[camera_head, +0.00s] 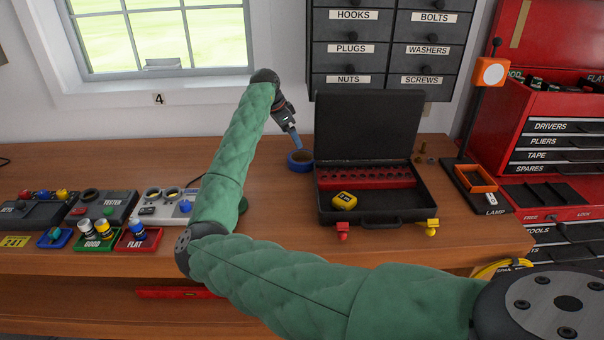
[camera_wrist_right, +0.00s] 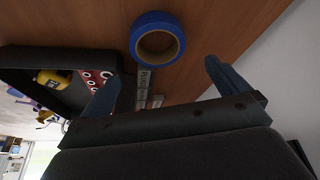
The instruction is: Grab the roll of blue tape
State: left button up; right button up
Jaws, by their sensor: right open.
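The roll of blue tape (camera_head: 300,168) lies on the wooden workbench, just left of the open black case. My right gripper (camera_head: 293,138) comes down above and behind it, with its blue fingers pointing toward it. In the right wrist view, the tape roll (camera_wrist_right: 157,18) shows as a blue ring with a tan core. There my right gripper (camera_wrist_right: 162,70) is open and empty, its fingers spread wide. The roll appears beyond the fingertips, in line with the gap between them, not held. My left gripper is not in view.
The open black case (camera_head: 370,218) holds a yellow item (camera_head: 344,200) and a red socket rack (camera_head: 365,178). Drawers (camera_head: 385,50) hang above. A lamp (camera_head: 480,120) stands at right. Testers and small trays (camera_head: 90,210) line the left bench.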

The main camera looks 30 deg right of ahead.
aim_at(300, 157)
pick_arm(q)
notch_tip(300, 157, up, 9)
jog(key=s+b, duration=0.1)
jog(key=b, duration=0.1)
pick_arm(e)
notch_tip(300, 157, down, 4)
jog(key=shift+r, duration=0.15)
jog(key=shift+p+x, duration=0.35)
jog(key=shift+x, duration=0.9)
jog(key=x, duration=0.1)
jog(key=p+x, duration=0.1)
jog(key=x, duration=0.1)
jog(key=p+x, duration=0.1)
jog(key=shift+s+d, duration=0.3)
jog(key=shift+d+f, duration=0.1)
jog(key=shift+f, duration=0.3)
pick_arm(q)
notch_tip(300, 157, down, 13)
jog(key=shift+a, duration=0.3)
pick_arm(e)
jog(key=c, duration=0.8)
